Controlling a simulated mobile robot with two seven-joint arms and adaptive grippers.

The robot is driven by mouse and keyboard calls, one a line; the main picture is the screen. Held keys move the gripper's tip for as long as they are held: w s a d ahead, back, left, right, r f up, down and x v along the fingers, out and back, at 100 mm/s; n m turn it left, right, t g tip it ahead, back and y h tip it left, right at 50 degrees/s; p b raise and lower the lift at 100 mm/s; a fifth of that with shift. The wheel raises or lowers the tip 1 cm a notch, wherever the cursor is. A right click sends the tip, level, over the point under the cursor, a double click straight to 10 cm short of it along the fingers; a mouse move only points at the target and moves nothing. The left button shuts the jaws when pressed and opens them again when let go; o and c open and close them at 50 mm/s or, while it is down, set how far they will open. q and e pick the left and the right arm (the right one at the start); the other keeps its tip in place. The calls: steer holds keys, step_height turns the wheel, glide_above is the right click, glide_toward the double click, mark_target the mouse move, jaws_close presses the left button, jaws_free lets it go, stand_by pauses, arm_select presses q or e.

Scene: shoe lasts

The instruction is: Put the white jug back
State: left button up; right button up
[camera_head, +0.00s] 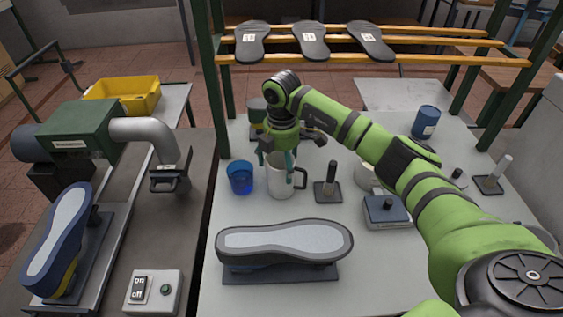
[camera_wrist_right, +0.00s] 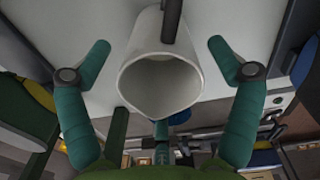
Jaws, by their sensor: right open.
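The white jug (camera_head: 281,183) stands upright on the light table in the head view, right of a blue cup. Its handle is on the right. My right gripper (camera_head: 281,160) is over it, pointing down, with a teal finger in front of the jug. In the right wrist view, the jug's open mouth (camera_wrist_right: 158,85) lies between the two spread fingers of my right gripper (camera_wrist_right: 159,46), with gaps at both sides. My left gripper is not in view.
The blue cup (camera_head: 240,178) is close on the left. A dark stand with a post (camera_head: 328,188) is close on the right. A shoe last with a grey sole (camera_head: 285,241) lies in front. A blue can (camera_head: 425,122) stands far right. A rack (camera_head: 375,58) is behind.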

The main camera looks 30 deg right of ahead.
steer(key=shift+r, duration=0.15)
step_height(320, 180, up, 12)
steer(key=b, duration=0.2)
steer(key=shift+b, duration=0.4)
